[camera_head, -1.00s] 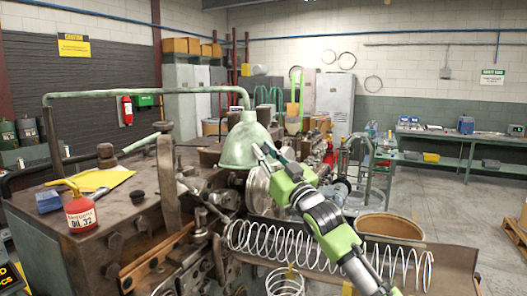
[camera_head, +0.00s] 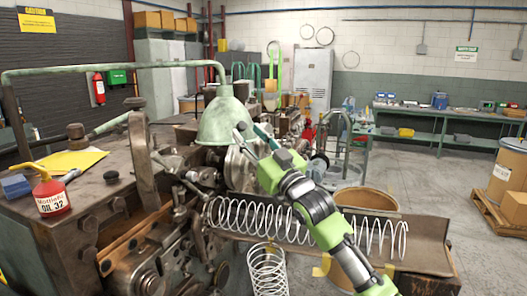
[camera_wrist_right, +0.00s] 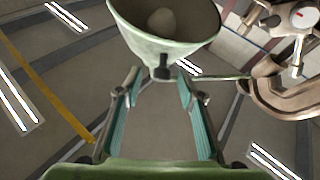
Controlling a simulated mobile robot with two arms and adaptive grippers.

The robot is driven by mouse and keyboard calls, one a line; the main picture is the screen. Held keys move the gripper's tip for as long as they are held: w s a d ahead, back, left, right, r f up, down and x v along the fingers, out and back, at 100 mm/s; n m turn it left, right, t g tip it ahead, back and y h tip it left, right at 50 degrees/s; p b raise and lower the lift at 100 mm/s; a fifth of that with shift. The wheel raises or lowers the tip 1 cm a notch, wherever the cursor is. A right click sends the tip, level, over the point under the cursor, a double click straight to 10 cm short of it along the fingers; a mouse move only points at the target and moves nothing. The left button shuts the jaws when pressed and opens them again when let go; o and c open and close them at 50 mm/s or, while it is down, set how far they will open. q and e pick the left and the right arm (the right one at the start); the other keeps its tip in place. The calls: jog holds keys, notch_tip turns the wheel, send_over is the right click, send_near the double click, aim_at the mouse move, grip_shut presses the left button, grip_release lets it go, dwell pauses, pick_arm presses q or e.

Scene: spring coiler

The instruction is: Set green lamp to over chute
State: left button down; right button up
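The green lamp (camera_head: 222,118) is a pale green bell shade on a curved arm (camera_head: 110,70) above the old machine. In the right wrist view the lamp (camera_wrist_right: 165,35) fills the top middle, with a small dark knob (camera_wrist_right: 163,73) at its rim. My right gripper (camera_head: 250,133) is just right of the shade in the head view. In the right wrist view my right gripper (camera_wrist_right: 158,82) is open, its teal fingers apart, with the knob around the gap between the tips. Contact cannot be told. The chute (camera_head: 425,245) is a brown metal trough at the lower right, holding a long coil spring. My left gripper is not in view.
A loose spring (camera_head: 267,272) hangs below the chute. A brown drum (camera_head: 367,199) stands behind the chute. Grey floor at right is partly clear.

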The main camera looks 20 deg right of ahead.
jog(key=v, duration=0.7)
jog(key=shift+s, duration=0.3)
jog(key=shift+d+f, duration=0.15)
